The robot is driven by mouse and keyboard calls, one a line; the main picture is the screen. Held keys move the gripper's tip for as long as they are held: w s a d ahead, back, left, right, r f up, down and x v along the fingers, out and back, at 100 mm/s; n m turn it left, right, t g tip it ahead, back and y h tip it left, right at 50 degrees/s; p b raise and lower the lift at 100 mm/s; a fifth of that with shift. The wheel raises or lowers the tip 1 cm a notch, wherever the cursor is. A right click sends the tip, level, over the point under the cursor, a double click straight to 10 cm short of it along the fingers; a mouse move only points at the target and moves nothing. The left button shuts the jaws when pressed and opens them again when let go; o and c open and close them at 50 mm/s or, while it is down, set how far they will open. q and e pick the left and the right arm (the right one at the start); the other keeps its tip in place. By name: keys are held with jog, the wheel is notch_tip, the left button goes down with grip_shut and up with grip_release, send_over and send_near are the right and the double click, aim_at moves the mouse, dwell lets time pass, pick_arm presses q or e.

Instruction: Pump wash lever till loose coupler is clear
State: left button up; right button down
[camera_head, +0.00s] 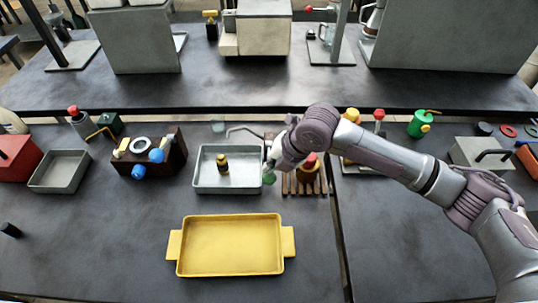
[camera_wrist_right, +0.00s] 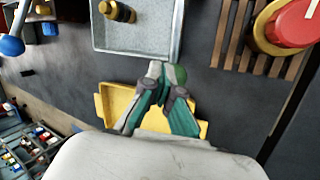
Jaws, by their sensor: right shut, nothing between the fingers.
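In the right wrist view the coupler (camera_wrist_right: 118,10) is at the top, inside the tray (camera_wrist_right: 177,40). A thin bent metal spout (camera_head: 243,129) shows behind the tray. I cannot make out the wash lever for sure; my right arm hides part of that spot. My right gripper (camera_head: 269,174) is at the tray's right edge. In the right wrist view its fingertips (camera_wrist_right: 166,74) are together and empty. My left gripper is not in view.
A yellow tray (camera_head: 230,273) lies in front. A brown block with blue knobs (camera_head: 150,158) and another grey tray (camera_head: 60,171) are left. The front table is largely clear.

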jog(key=shift+w+r+p, duration=0.45)
jog(key=shift+r+p, duration=0.2)
jog(key=shift+r, duration=0.25)
jog(key=shift+w+r+p, duration=0.45)
jog(key=shift+r+p, duration=0.2)
jog(key=shift+r, duration=0.25)
jog(key=shift+w+r+p, duration=0.45)
jog(key=shift+r+p, duration=0.2)
jog(key=shift+r, duration=0.25)
jog(key=r+p, duration=0.1)
jog(key=w+r+p, duration=0.1)
jog(key=r, duration=0.1)
jog(key=w+r+p, duration=0.1)
jog(key=shift+r, duration=0.25)
